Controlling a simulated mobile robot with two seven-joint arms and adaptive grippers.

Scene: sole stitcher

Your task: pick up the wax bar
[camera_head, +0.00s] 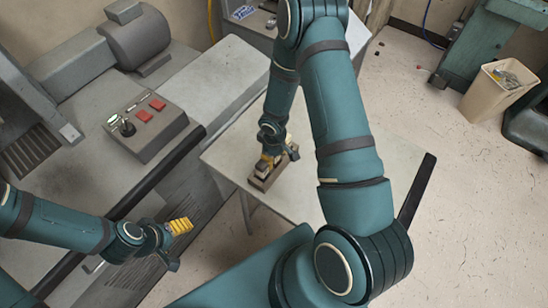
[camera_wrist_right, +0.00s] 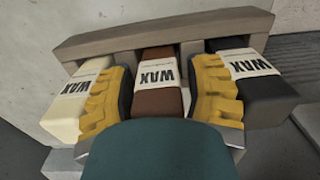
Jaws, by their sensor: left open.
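A wax holder (camera_head: 262,184) stands on the pale table, with three wax bars in separate slots. In the right wrist view the bars are cream (camera_wrist_right: 75,105), brown (camera_wrist_right: 157,85) and black (camera_wrist_right: 258,85), each with a white WAX label. My right gripper (camera_head: 268,164) is down at the holder, with one yellow finger on each side of the brown bar. The fingers are very close to its sides, but I cannot tell whether they press on it. The brown bar still sits in its slot. My left gripper (camera_head: 178,243) is open and empty, away from the holder at lower left.
The pale table (camera_head: 225,150) is mostly clear around the holder. A grey machine with a control box (camera_head: 150,130) and red buttons stands to the left. A beige bin (camera_head: 490,95) stands on the floor at the right.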

